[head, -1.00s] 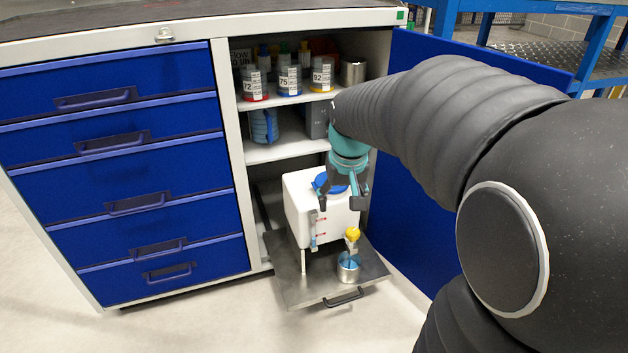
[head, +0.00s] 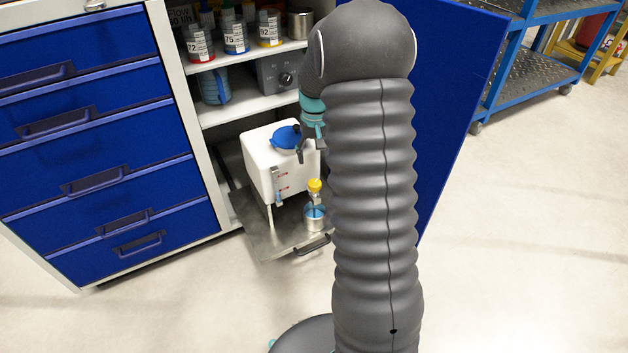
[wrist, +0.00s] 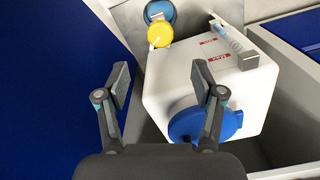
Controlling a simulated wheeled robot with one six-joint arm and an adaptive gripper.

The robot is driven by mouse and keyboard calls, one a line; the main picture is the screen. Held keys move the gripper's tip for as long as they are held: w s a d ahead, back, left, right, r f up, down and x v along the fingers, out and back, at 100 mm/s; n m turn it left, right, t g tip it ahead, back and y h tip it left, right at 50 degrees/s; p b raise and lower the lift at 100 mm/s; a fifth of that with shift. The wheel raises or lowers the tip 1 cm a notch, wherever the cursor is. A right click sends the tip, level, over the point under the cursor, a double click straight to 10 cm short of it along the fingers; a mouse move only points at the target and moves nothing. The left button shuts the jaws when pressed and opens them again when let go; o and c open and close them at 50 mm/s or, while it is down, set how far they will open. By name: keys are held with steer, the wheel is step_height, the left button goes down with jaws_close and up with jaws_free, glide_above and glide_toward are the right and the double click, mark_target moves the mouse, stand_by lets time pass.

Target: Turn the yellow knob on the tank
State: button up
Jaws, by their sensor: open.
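The yellow knob (head: 315,186) is on the front of the white tank (head: 257,165), low on its right side, above a metal cup (head: 315,218) with blue in it. The tank has a blue lid (head: 286,137). In the wrist view the yellow knob (wrist: 160,35) is beyond my fingertips, near the top, with the blue-filled cup (wrist: 159,11) behind it. My gripper (wrist: 162,72) is open and empty, apart from the knob. Its right finger overlaps the tank (wrist: 180,85) and blue lid (wrist: 225,122) in that view. In the head view my arm hides part of the gripper (head: 312,150).
The tank stands on a pulled-out metal tray (head: 262,240) in the cabinet. Shelves above hold labelled cans (head: 236,36), a blue bottle (head: 216,88) and a grey box with a dial (head: 278,76). The open blue door (head: 455,90) stands right of my arm.

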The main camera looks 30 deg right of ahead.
mark_target(315, 182)
step_height(315, 182, down, 10)
steer(key=shift+f+b, duration=0.15)
steer(key=shift+b, duration=0.3)
steer(key=c, duration=1.2)
